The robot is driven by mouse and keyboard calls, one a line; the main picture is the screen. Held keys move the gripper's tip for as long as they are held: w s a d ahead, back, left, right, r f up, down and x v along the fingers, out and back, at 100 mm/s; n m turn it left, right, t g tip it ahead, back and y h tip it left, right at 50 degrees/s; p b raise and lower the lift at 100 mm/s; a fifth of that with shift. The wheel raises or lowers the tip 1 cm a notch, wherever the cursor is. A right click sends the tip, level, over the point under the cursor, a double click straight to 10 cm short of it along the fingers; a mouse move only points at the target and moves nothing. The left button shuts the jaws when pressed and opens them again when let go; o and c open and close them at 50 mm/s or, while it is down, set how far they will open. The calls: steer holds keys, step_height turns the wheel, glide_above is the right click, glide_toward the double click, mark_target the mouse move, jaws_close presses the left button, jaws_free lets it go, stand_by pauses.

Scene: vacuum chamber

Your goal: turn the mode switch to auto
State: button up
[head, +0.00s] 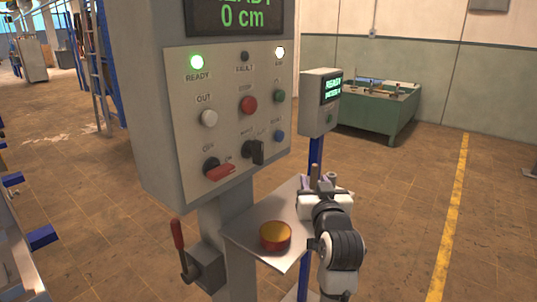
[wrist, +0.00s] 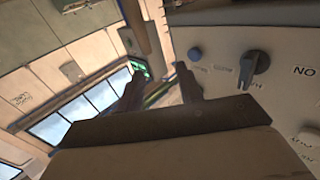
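The mode switch (head: 256,152) is a black knob at the lower right of the grey control panel (head: 225,120). Its handle looks near upright in the head view; the small labels around it are too blurred to read surely. In the wrist view the black knob (wrist: 257,63) shows on the panel face, which appears turned over. My gripper (head: 322,178) is right of and below the panel, over the small shelf. In the wrist view my gripper (wrist: 157,76) has its fingers apart with nothing between them, and the knob is to their right, untouched.
A red rotary switch (head: 219,172) is left of the mode switch, and a blue button (head: 279,135) is right of it. An orange round container (head: 275,236) stands on the shelf (head: 248,240). A red-handled lever (head: 178,235) sits below the panel. A second display box (head: 320,110) stands behind.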

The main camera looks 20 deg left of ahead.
steer(key=w+d+f+g+y, duration=0.1)
steer(key=d+g+y, duration=0.1)
steer(key=n+g+y, duration=0.8)
steer(key=n+g, duration=0.1)
steer(key=n, duration=0.1)
glide_toward(262, 149)
steer(key=p+x, duration=0.3)
steer(key=x, duration=0.6)
steer(key=shift+w+a+p, duration=0.1)
steer(key=shift+a+p, duration=0.15)
steer(key=shift+p, duration=0.15)
steer(key=shift+c, duration=0.5)
jaws_close()
